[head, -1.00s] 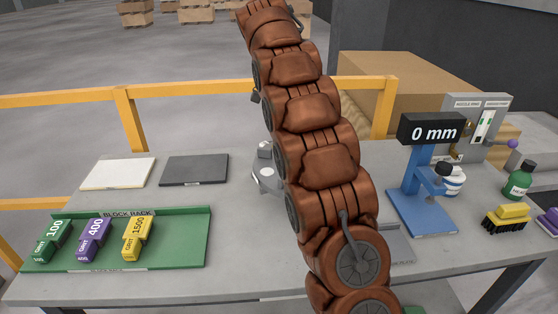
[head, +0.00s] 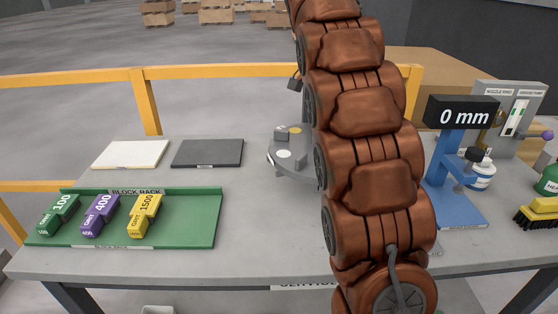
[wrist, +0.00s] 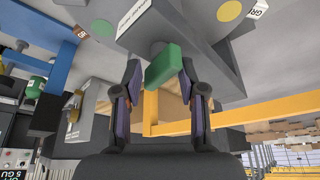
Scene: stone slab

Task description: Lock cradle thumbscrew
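The cradle (head: 287,172) is a grey rounded piece with a white and a yellow spot, left of my arm in the head view; my arm hides its right part. In the wrist view a grey body (wrist: 190,35) with a label and a yellow disc fills the top. A green block (wrist: 163,65), which looks like the thumbscrew's grip, sticks out below it on a short grey stem. My gripper (wrist: 161,75) is open, with its two dark fingers on either side of the green block. I cannot tell whether either touches it. The head view hides my gripper behind my arm.
A green block rack (head: 190,225) holds green, purple and yellow grit blocks at the left. A white plate (head: 130,154) and a dark plate (head: 207,153) lie behind it. A blue gauge stand (head: 440,195) reading 0 mm, bottles and a yellow brush (head: 545,206) stand right.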

